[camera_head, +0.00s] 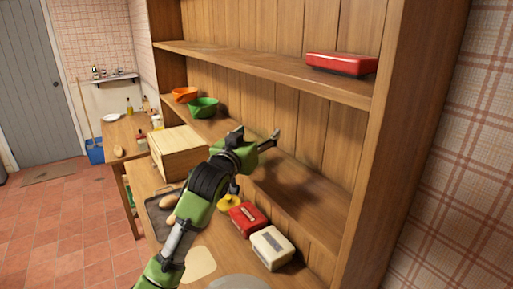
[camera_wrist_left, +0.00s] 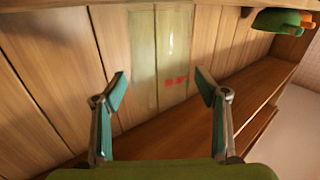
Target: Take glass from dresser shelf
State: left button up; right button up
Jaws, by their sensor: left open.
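A clear glass (camera_wrist_left: 160,55) with small red marks shows in the left wrist view, in front of the dresser's plank back. It lies ahead of the gap between my left gripper's two fingers. My left gripper (camera_wrist_left: 162,88) is open and holds nothing. In the head view, my left gripper (camera_head: 262,139) is at the middle shelf (camera_head: 310,190) of the wooden dresser. I cannot make out the glass in the head view. My right gripper is not in view.
A red box (camera_head: 342,64) is on the upper shelf. Below are a wooden box (camera_head: 178,151), a red tin (camera_head: 247,218) and a cream tin (camera_head: 271,247). The dresser's side panel (camera_head: 400,130) bounds the right.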

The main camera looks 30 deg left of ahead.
pick_arm(q)
jog(key=shift+s, duration=0.1)
jog(key=c, duration=1.3)
jog(key=shift+r, duration=0.1)
